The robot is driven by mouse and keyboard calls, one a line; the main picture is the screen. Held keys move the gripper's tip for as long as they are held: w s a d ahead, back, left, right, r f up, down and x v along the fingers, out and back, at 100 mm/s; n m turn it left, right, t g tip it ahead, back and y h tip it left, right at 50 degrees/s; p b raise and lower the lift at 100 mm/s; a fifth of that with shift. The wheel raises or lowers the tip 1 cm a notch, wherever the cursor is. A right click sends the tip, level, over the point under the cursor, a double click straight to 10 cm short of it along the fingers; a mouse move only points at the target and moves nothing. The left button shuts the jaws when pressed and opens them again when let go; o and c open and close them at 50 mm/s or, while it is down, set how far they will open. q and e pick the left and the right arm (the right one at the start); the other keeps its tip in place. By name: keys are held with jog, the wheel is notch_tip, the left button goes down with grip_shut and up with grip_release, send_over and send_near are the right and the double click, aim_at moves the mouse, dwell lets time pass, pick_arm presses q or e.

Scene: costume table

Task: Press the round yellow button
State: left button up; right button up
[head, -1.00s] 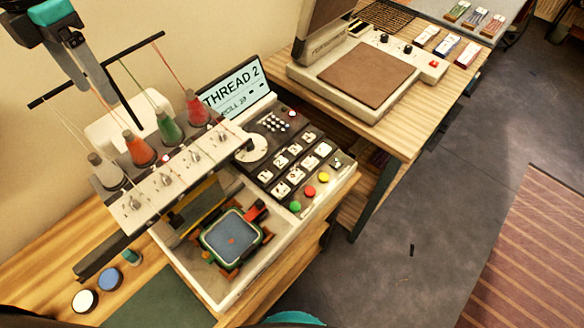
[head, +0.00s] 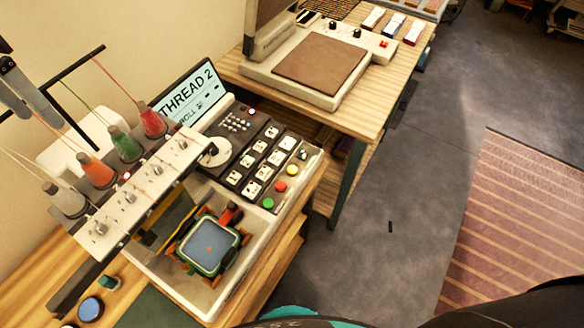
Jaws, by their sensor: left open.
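The round yellow button (head: 292,170) sits on the right edge of the embroidery machine's dark control panel (head: 232,152). It is in a row with a red button (head: 280,186) and a green button (head: 268,203), and is uncovered. My left gripper (head: 20,95) shows only in part at the upper left edge, open, above the thread spools and well away from the button. My right gripper is out of view.
The machine's screen (head: 188,95) reads "THREAD 2". Several thread cones, including a red one (head: 152,122), stand on the machine between my left gripper and the panel. A hoop (head: 210,246) lies in the tray below. A heat press (head: 318,62) stands behind.

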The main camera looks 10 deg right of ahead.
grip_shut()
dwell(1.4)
